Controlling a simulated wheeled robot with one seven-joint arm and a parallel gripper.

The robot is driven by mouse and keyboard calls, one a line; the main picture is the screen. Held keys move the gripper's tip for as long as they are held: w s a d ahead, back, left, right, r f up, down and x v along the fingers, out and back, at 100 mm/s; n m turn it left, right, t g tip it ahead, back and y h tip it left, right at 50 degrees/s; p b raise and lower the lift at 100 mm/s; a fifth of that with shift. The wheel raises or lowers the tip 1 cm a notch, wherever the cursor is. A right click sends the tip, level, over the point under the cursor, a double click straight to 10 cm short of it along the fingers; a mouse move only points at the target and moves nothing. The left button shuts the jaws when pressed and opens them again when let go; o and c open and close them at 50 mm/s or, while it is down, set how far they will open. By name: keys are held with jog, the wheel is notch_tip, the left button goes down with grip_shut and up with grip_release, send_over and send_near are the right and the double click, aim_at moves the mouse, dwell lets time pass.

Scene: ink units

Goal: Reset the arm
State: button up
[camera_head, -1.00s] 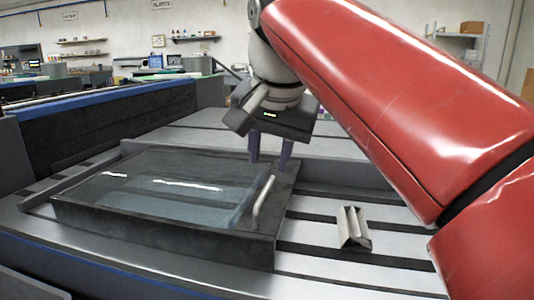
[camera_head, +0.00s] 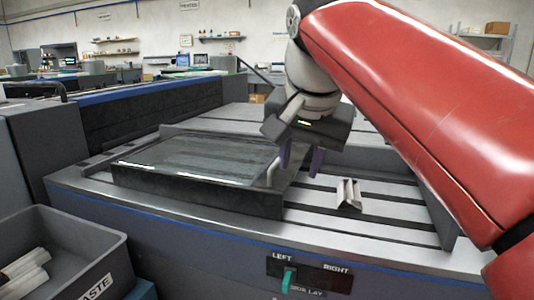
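My gripper (camera_head: 301,165) hangs from my red arm, with its two purple fingers apart and nothing seen between them. It is over the right end of a dark, shallow box with a glass lid (camera_head: 195,158). The lid looks closed. Its pale handle (camera_head: 273,172) stands at the right end, just left of and below the fingers in the picture. I cannot tell whether the fingers touch the box.
A grey folded metal piece (camera_head: 348,196) lies on the slotted bench (camera_head: 395,220), right of the box. A waste bin (camera_head: 95,240) with pale rolls stands at lower left. A teal lever (camera_head: 289,280) sits on a LEFT/RIGHT panel (camera_head: 325,274) on the bench front.

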jog(key=s+d+f+n, duration=0.1)
jog(key=s+d+f, duration=0.2)
jog(key=f, duration=0.6)
jog(key=s+d+f+n, duration=0.1)
jog(key=s+d+f, duration=0.2)
jog(key=f, duration=0.6)
jog(key=s+d+f+n, duration=0.2)
jog(key=s+d+f, duration=0.2)
jog(key=s+f, duration=0.3)
notch_tip(320, 180, down, 2)
jog(key=shift+t+h, duration=0.3)
